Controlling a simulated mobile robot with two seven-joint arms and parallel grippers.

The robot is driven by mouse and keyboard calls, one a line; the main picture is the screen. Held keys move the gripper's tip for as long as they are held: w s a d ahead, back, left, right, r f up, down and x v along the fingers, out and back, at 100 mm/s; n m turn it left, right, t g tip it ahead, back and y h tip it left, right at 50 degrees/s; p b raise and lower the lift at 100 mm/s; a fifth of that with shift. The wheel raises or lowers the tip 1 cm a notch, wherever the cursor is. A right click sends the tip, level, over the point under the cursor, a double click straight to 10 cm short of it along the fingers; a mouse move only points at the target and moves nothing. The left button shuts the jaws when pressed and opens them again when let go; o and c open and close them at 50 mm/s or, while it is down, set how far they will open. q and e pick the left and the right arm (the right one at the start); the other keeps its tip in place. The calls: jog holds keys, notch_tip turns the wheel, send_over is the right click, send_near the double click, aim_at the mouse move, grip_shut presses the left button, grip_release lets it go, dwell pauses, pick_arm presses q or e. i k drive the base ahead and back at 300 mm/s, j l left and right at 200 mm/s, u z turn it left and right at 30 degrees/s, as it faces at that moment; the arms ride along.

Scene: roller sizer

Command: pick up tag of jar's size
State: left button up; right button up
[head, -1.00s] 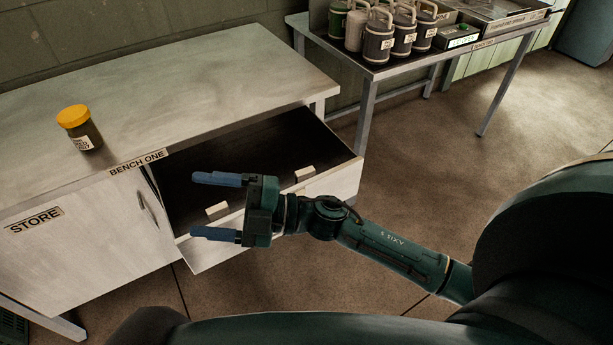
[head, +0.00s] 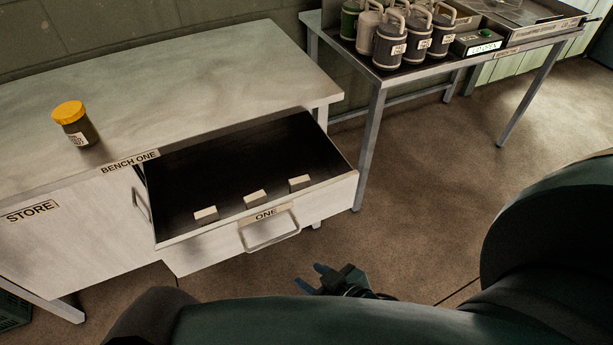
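A dark jar (head: 77,130) with a yellow lid stands upright on the left part of bench one; its label is too small to read. The drawer (head: 335,189) marked ONE is pulled open. Inside its front wall are three small pale blocks, a left one (head: 206,215), a middle one (head: 255,198) and a right one (head: 299,183). They may be the tags; no size marks can be read on them. My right gripper (head: 309,276) is low in front of the drawer, apart from it, fingers spread and empty. My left gripper is out of view.
Bench one's top (head: 210,90) is otherwise clear. The floor (head: 430,180) between is free.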

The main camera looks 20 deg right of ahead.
aim_at(296, 184)
jog(key=l+u, duration=0.25)
jog(key=l, duration=0.85)
jog(key=l+u, duration=0.3)
jog(key=l, duration=0.8)
jog(key=i+l, duration=0.2)
jog(key=l, duration=0.15)
jog(key=i+l+u, duration=0.15)
jog(key=i+l, duration=0.05)
jog(key=l, duration=0.1)
